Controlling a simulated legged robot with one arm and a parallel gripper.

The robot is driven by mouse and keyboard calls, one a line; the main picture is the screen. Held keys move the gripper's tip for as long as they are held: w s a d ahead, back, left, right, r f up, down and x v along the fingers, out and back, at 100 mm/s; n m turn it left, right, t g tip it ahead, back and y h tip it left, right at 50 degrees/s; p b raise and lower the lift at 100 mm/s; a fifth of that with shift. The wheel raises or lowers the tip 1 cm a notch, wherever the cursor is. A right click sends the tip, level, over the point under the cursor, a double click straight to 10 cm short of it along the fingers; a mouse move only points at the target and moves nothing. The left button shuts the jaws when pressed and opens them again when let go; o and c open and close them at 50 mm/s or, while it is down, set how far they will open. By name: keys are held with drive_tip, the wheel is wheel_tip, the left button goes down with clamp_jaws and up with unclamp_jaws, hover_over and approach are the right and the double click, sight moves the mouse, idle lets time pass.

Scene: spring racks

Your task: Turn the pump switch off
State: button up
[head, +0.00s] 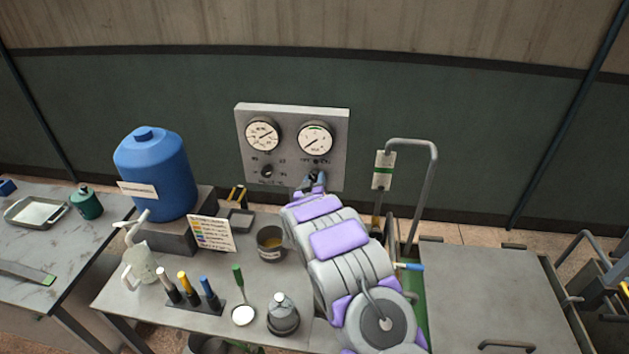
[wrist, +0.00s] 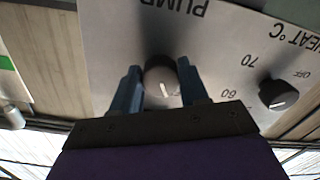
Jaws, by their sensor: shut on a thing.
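The grey panel (head: 243,150) with two round gauges stands at the back of the bench. Its pump switch (wrist: 161,78) is a round knob under the upside-down word PUMP in the wrist view. A white pointer mark on the knob points down in that view. My gripper (wrist: 158,70) has its two blue fingers on either side of the knob and is shut on it. In the head view my gripper (head: 316,181) reaches the panel's lower right, and it mostly hides the knob. The OFF and ON marks by the pump switch are not readable.
A dark heat knob (wrist: 278,94) sits beside the pump switch. A blue barrel (head: 158,170), a dark pot (head: 270,243), a marker rack (head: 195,300) and a grey flask (head: 283,315) stand left of my arm. A bent metal handle (head: 432,190) rises to the right.

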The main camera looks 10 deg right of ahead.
drive_tip(key=shift+f, duration=0.3)
drive_tip(key=o, duration=0.8)
drive_tip(key=shift+a, duration=0.1)
drive_tip(key=shift+o, duration=1.3)
drive_tip(key=shift+r, duration=0.25)
drive_tip(key=v, duration=1.7)
drive_tip(key=shift+a, duration=0.15)
drive_tip(key=shift+s, duration=0.1)
